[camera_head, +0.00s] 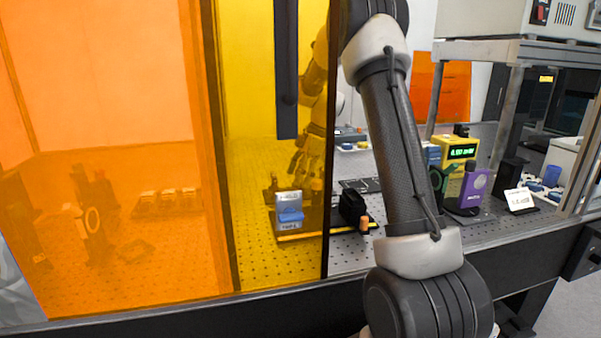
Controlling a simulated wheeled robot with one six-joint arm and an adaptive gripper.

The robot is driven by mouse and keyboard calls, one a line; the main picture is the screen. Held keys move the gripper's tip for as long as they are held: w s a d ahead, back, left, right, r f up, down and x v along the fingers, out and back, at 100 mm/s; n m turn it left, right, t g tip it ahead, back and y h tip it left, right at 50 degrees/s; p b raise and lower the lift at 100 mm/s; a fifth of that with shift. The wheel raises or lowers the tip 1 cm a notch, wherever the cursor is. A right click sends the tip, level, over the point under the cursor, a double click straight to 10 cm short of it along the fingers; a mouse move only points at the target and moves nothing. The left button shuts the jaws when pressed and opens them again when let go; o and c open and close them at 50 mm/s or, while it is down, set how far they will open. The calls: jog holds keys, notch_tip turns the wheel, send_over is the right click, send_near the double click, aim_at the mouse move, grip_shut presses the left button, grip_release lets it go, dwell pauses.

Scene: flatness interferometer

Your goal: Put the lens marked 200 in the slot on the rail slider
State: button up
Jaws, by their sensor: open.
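My gripper (297,172) hangs behind the yellow see-through panel, its fingers pointing down. It is open, and I see nothing between its fingers. Below it, a small blue and white labelled block (289,212) stands at the left part of a low rail (303,236). I cannot tell whether this block is the slider, and its label is too small to read. A black block (352,205) stands at the rail's right part. I cannot make out the lens marked 200 or the slot.
An orange panel (110,150) and a yellow panel (265,110) with a dark vertical edge stand in front of the perforated table. Several dim small holders (168,200) show behind the orange one. A yellow meter (459,150), a purple device (474,187) and a white card (519,199) stand at right.

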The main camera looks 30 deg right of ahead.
jog(key=shift+c, duration=0.4)
jog(key=c, duration=1)
jog(key=shift+r, duration=3.1)
jog(key=shift+c, duration=0.2)
